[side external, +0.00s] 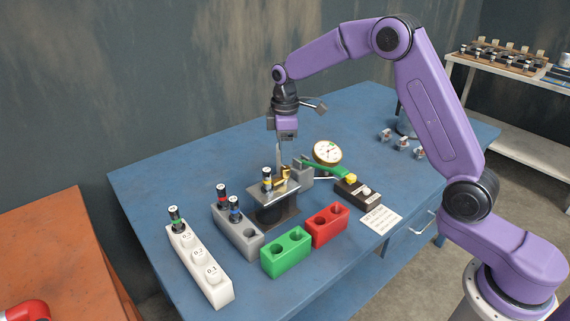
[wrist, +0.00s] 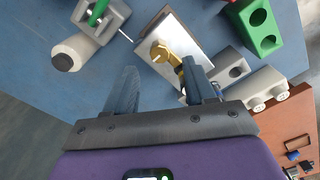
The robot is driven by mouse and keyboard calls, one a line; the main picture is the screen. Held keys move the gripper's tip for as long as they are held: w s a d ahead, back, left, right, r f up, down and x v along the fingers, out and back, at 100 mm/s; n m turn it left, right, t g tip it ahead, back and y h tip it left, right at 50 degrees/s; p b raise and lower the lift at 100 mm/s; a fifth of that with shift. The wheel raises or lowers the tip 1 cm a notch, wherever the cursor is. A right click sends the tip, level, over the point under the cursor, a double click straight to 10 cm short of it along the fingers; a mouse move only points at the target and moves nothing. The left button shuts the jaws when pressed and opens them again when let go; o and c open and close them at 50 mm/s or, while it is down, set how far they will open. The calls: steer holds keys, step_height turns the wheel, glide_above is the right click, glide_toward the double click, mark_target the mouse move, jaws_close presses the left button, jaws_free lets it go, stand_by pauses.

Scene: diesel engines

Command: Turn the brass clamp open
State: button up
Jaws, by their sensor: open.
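The brass clamp (wrist: 168,54) lies on a bright metal plate (wrist: 180,28) in the wrist view, its rounded end on the plate and its arm running toward my right finger. In the side view the brass clamp (side external: 286,172) shows small on the plate of a dark stand (side external: 274,212), beside an upright injector (side external: 267,178). My gripper (wrist: 158,68) is open and empty, pointing down above the stand. The right finger overlaps the clamp's lower end in the wrist view; I cannot tell whether they touch. My gripper (side external: 280,152) also shows in the side view.
A grey block with a green lever (side external: 325,168) and a dial gauge (side external: 327,152) stand close behind and right. A grey rack (side external: 238,236), white rack (side external: 200,266), green block (side external: 286,252) and red block (side external: 327,225) stand in front. The blue table is clear at far left.

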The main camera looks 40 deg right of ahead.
mark_target(285, 167)
steer(key=shift+f, duration=2.55)
jaws_close()
